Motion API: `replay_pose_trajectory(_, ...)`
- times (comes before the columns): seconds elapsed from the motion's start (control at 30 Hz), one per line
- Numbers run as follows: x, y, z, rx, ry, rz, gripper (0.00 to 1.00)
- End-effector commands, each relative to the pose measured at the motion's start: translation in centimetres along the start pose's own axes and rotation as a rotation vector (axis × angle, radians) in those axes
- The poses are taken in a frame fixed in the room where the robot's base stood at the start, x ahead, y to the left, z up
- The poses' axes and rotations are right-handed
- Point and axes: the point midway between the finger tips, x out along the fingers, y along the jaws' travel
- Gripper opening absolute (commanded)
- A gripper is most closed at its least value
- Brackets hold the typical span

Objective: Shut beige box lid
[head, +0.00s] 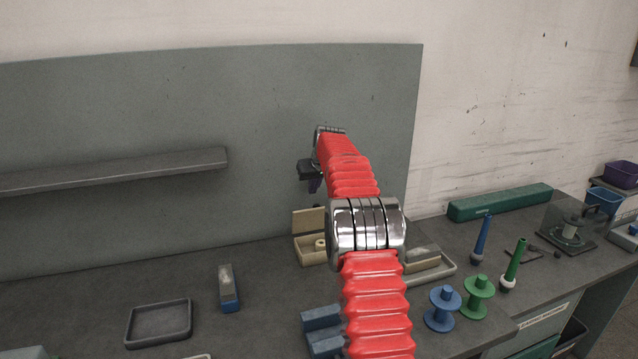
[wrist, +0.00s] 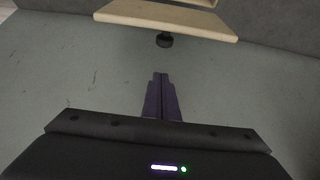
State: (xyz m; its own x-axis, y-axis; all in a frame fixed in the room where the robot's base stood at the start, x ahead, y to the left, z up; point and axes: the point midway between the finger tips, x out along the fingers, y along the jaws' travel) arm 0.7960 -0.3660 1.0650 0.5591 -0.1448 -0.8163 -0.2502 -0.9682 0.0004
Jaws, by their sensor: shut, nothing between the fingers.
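The beige box (head: 310,252) stands on the bench left of my arm's metal joint. Its lid (head: 307,222) is raised, roughly upright at the back; a pale round piece shows inside the box. My arm hides the box's right side. My gripper (head: 315,187) is above the box, in front of the grey panel, clear of the lid. In the wrist view, my purple fingers (wrist: 161,79) are together and empty. Beyond their tips is a beige slab (wrist: 165,18), seemingly the lid, with a dark knob (wrist: 164,40) below it; a gap separates them from the fingers.
A grey panel (head: 250,110) with a ledge (head: 110,172) stands behind the bench. A shallow dark tray (head: 159,322) and a blue-based block (head: 229,289) lie left. Blue (head: 443,308) and green spools (head: 478,297) stand right, near upright blue and green pins. A beige tray (head: 430,268) is beside my arm.

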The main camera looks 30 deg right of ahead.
Motion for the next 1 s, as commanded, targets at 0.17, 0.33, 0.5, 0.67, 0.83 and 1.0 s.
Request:
replay_pose_trajectory(0.17,1.5,0.0,0.0,0.000,-0.001,0.000,0.00)
replay_pose_trajectory(0.33,1.6,0.0,0.4,0.000,-0.001,-0.001,0.00)
replay_pose_trajectory(0.5,1.3,0.0,1.1,0.001,0.000,-0.001,0.00)
replay_pose_trajectory(0.67,1.0,0.0,1.9,0.000,0.000,0.000,0.00)
replay_pose_trajectory(0.83,0.7,0.0,2.9,-0.001,0.000,0.000,0.00)
replay_pose_trajectory(1.0,0.5,0.0,3.6,0.001,0.000,0.000,0.00)
